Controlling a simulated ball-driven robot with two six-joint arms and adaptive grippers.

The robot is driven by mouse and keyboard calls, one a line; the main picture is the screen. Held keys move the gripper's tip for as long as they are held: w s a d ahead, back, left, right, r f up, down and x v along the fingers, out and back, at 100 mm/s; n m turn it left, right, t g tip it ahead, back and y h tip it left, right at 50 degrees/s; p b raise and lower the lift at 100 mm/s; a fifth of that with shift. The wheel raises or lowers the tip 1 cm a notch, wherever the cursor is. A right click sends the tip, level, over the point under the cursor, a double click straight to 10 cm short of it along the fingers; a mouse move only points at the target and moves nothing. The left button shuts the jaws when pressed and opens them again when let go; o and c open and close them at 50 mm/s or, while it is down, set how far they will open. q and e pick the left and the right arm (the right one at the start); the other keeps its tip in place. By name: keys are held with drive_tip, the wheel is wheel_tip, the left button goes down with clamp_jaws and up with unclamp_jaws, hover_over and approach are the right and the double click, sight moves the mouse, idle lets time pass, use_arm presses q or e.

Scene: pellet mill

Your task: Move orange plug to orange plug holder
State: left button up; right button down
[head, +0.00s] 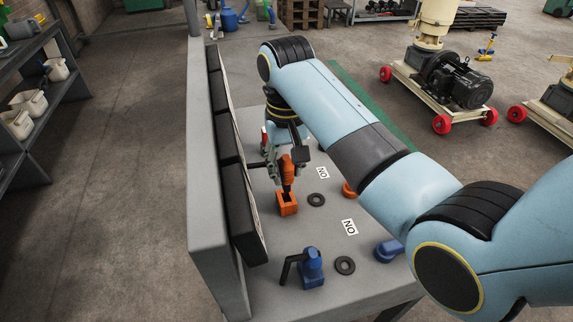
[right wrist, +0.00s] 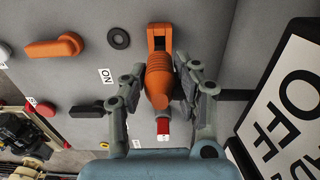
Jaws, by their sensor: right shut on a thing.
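The orange plug (head: 287,168) hangs in the jaws of my right gripper (head: 283,160), above the table. In the right wrist view the plug (right wrist: 159,78) lies between the two fingers of the gripper (right wrist: 161,85), its narrow end toward the orange plug holder. The orange plug holder (head: 287,207) is a small box standing on the grey table directly below the plug; it also shows in the right wrist view (right wrist: 160,32). The plug's dark lower end reaches the holder's top; I cannot tell how far inside it is. My left gripper is out of view.
A blue plug (head: 311,262) with a black bent part stands nearer on the table (head: 285,304). Black rings (head: 345,265), an orange handle (head: 349,189), a blue handle (head: 388,250) and ON labels (head: 349,227) lie beside. An upright panel with black-framed signs (head: 246,219) borders the left.

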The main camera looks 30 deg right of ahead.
sight(287, 186)
drive_tip(key=shift+f, duration=0.1)
drive_tip(key=shift+f, duration=0.35)
drive_tip(key=shift+f, duration=0.15)
drive_tip(key=shift+f, duration=0.55)
drive_tip(key=shift+f, duration=0.15)
idle(0.4)
drive_tip(key=shift+f+b, duration=0.35)
drive_tip(key=shift+f, duration=1.2)
